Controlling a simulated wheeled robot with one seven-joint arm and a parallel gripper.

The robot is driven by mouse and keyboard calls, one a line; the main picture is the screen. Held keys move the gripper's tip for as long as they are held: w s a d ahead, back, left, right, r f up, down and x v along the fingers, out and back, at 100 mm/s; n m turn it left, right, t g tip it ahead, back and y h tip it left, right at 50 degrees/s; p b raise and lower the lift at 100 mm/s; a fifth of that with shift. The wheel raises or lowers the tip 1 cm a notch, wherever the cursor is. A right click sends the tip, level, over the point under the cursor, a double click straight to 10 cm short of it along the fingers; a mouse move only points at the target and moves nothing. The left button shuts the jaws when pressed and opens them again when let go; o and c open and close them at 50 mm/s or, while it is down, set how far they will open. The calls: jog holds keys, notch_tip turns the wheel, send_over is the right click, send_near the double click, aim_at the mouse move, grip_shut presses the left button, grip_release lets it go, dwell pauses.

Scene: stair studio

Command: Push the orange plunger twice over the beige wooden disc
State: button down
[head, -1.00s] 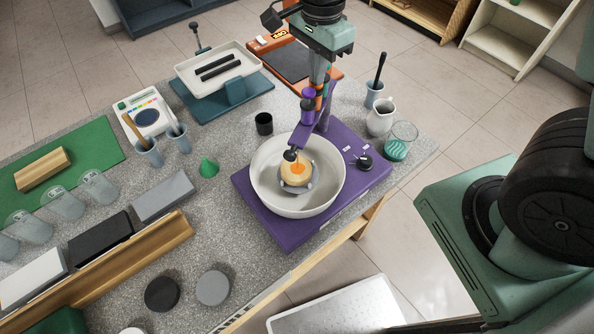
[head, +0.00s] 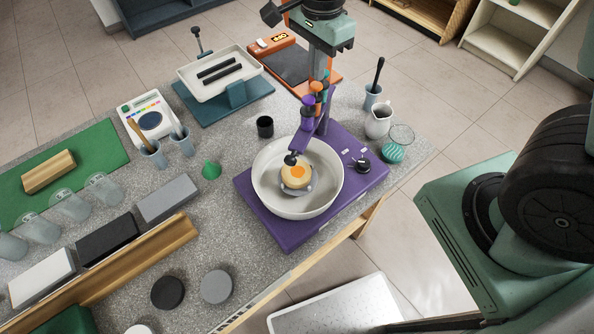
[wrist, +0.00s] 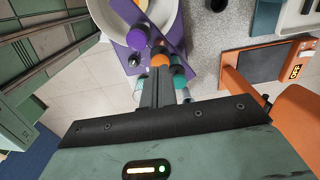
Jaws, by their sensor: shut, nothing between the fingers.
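The orange plunger (head: 316,86) stands between a purple and a teal one on the arm of a purple stand. It also shows in the wrist view (wrist: 160,56), just beyond my fingertips. My gripper (head: 319,77) is shut and empty, pointing down close above the orange plunger. In the wrist view my closed fingers (wrist: 158,75) overlap its near edge, so I cannot tell whether they touch. The beige wooden disc (head: 287,180) sits in a white bowl (head: 331,186) under the black nozzle (head: 291,158). A round orange patch (head: 297,171) lies on its top.
The purple base (head: 258,216) has a black knob (head: 363,164) on its right. A white jug (head: 378,122), a grey cup with a brush (head: 372,97) and a glass with teal contents (head: 393,152) stand nearby.

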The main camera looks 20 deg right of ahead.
aim_at(316, 85)
jog(key=shift+f, duration=0.15)
dwell(0.3)
jog(key=shift+f+b, duration=1)
jog(key=shift+f, duration=0.45)
jog(key=shift+r, duration=0.1)
jog(key=shift+r+p, duration=1.45)
jog(key=shift+r, duration=0.05)
notch_tip(316, 85, up, 6)
jog(key=p, duration=0.5)
jog(key=shift+p, duration=0.35)
